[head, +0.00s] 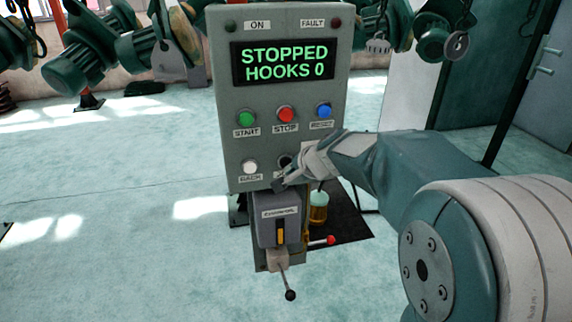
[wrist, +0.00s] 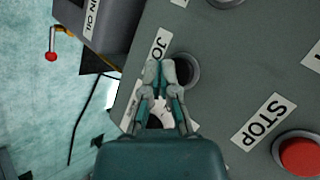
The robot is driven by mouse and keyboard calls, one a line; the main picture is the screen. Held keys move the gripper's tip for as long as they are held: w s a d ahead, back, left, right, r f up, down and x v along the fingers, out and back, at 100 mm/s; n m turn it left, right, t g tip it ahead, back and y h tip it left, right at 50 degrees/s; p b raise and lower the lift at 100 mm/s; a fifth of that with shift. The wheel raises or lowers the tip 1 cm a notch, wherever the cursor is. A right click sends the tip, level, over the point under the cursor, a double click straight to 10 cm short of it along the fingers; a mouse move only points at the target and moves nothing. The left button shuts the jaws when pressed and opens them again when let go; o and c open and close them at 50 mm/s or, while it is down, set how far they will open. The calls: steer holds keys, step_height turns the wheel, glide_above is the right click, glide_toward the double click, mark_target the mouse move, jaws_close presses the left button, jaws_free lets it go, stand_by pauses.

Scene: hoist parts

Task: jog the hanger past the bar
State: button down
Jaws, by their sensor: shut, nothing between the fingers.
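A grey control box (head: 222,130) stands in the middle of the head view. Its screen (head: 284,62) reads "STOPPED HOOKS 0". A black button (head: 284,160) at lower right is partly behind my gripper (head: 281,184). In the wrist view this black button (wrist: 187,70) lies just right of my fingertips (wrist: 161,70), beside a label starting "JO" (wrist: 160,46). My gripper is shut and empty in front of the panel. I cannot tell whether it touches the panel. I cannot make out the hanger or the bar for certain.
Green (head: 246,119), red (head: 286,114), blue (head: 324,111) and white (head: 250,167) buttons sit near the black one. A smaller grey box (head: 265,215) with a yellow switch and a black-knobbed lever (head: 290,294) is below. Teal motors (head: 80,70) hang above. Floor at left is open.

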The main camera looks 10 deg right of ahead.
steer(key=shift+w+d+r, duration=0.1)
steer(key=shift+w, duration=0.25)
